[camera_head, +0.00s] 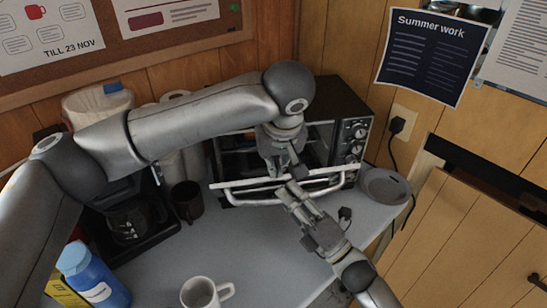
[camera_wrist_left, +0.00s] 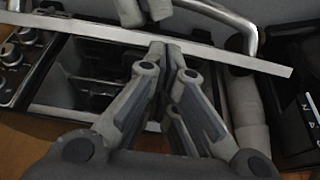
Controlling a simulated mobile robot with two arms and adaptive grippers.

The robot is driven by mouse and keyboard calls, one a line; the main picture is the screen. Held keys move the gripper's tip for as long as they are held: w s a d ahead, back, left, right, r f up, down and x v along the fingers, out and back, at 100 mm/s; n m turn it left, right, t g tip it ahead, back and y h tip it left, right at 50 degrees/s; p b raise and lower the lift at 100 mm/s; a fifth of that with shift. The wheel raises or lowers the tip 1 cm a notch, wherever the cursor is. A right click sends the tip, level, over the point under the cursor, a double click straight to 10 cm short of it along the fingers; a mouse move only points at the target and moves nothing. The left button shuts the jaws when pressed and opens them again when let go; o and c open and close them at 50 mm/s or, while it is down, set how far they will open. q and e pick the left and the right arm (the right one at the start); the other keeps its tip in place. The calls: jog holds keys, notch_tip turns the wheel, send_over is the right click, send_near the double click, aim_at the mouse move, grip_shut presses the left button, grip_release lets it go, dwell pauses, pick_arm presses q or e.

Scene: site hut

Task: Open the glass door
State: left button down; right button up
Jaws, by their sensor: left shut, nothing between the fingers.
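The toaster oven (camera_head: 345,112) stands on the counter against the wall. Its glass door (camera_head: 235,188) is tilted partly open at the front, with the inside of the oven showing above it. A curved metal handle (camera_head: 250,201) runs along the door's outer side. My left gripper (camera_head: 290,170) is shut and empty at the inner side of the door's upper edge. In the left wrist view its fingertips (camera_wrist_left: 168,52) meet close to the pale door edge (camera_wrist_left: 90,30). My right gripper (camera_head: 292,193) is just outside the door, by the handle; its finger gap is unclear.
A dark mug (camera_head: 187,202) and a coffee maker (camera_head: 130,222) stand left of the oven. A white mug (camera_head: 200,293) and blue bottle (camera_head: 92,275) are nearer. A grey plate (camera_head: 385,187) lies to the right. The counter's front middle is clear.

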pick_arm(q)
jog(key=shift+f, duration=0.1)
pick_arm(e)
jog(key=o, duration=0.3)
jog(key=shift+r, duration=0.2)
pick_arm(q)
jog(key=shift+w+a, duration=0.1)
pick_arm(e)
jog(key=shift+s+f, duration=0.1)
jog(key=shift+s, duration=0.05)
